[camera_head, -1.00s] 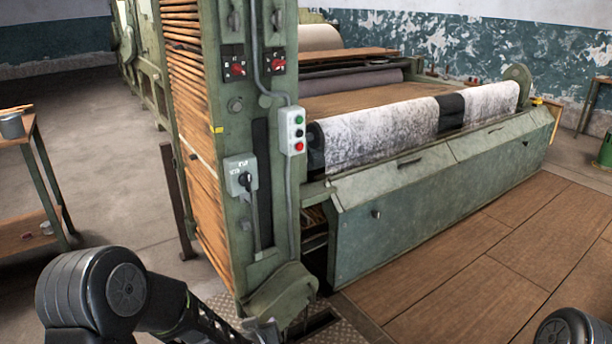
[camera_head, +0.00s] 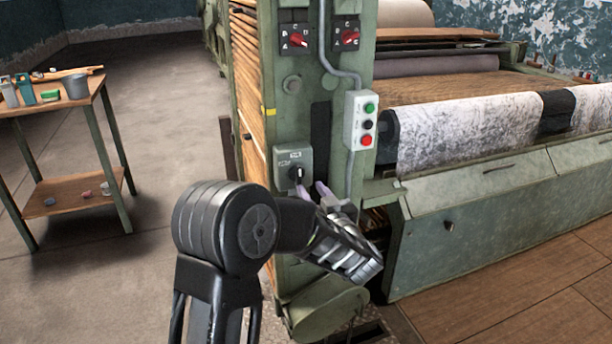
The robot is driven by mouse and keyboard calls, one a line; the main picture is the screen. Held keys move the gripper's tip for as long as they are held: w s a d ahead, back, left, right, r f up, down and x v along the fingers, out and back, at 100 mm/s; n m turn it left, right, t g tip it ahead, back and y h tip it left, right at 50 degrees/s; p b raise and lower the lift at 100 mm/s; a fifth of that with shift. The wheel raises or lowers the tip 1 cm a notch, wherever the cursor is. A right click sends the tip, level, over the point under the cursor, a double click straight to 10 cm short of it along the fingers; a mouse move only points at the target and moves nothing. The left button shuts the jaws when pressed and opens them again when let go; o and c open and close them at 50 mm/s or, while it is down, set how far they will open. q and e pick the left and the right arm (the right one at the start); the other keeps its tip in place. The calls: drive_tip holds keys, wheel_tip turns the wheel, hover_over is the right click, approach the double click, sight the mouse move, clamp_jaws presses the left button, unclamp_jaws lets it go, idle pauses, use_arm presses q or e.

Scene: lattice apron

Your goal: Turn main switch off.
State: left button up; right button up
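A grey switch box (camera_head: 290,158) with a black rotary knob (camera_head: 295,173) is fixed low on the green machine column (camera_head: 283,110). The knob shows a pale pointer mark; the small lettering above it is too small to read. My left gripper (camera_head: 312,188) is just below and to the right of the knob, its two pale fingers apart and pointing up toward the box. Nothing shows between the fingers. I cannot tell whether a fingertip touches the knob. My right gripper is out of view.
Two red rotary switches (camera_head: 297,40) (camera_head: 348,38) sit higher on the column. A wooden table (camera_head: 60,100) with tools stands left. Floor between is clear.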

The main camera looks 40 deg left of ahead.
sight(300, 174)
use_arm(q)
drive_tip(key=shift+a, duration=0.1)
drive_tip(key=x, duration=0.7)
drive_tip(key=shift+w+a, duration=0.2)
drive_tip(key=shift+a, duration=0.1)
clamp_jaws()
idle(0.4)
